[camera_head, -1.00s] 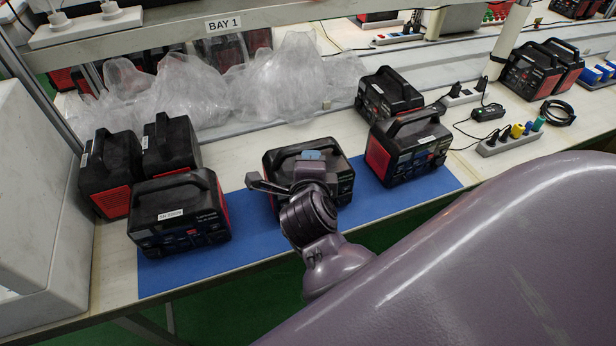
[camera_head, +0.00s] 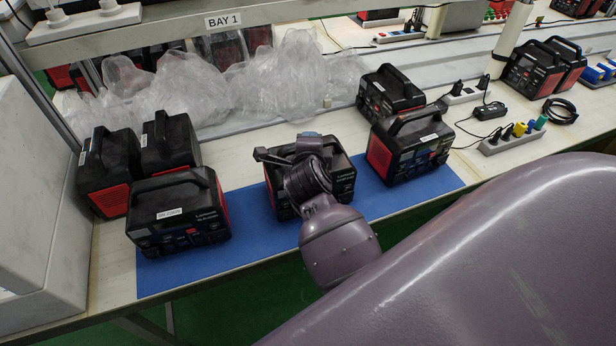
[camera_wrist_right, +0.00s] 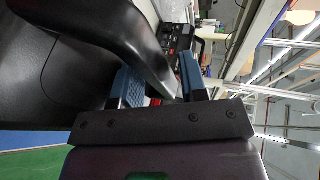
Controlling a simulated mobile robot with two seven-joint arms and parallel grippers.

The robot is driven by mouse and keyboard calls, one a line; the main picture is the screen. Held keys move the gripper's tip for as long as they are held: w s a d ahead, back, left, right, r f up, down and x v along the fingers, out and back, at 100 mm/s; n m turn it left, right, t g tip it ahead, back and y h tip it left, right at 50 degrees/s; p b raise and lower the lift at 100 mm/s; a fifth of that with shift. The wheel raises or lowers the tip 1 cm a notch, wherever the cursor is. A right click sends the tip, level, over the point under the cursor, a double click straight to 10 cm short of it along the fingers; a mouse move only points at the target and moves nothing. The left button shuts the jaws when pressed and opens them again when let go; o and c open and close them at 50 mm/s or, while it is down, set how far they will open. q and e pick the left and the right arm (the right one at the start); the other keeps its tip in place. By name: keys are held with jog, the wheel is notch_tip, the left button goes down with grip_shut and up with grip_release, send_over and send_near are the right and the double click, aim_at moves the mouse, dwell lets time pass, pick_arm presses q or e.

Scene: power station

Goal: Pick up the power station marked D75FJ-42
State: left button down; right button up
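Several black-and-red power stations with top handles and small white labels stand on the bench. The middle one (camera_head: 343,178) is on the blue mat, partly hidden by my right arm. Its label is hidden, and I cannot read D75FJ-42 on any unit. My right gripper (camera_head: 292,147) is at the top of this middle unit. In the right wrist view, a black handle (camera_wrist_right: 150,48) passes between the two blue-padded fingers (camera_wrist_right: 160,84). A gap shows beside the handle, so the gripper looks open around it. My left gripper is out of view.
On the blue mat (camera_head: 255,240), one unit (camera_head: 180,215) stands left and another (camera_head: 410,148) right. Two units (camera_head: 108,168) stand behind the left one; another (camera_head: 388,92) stands behind the right one. Crumpled clear plastic (camera_head: 240,85) lies behind. A power strip (camera_head: 510,140) is at right.

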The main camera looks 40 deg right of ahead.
jog(key=shift+w+d, duration=0.15)
grip_shut()
jog(key=shift+f, duration=0.2)
dwell(1.1)
jog(key=shift+r, duration=0.2)
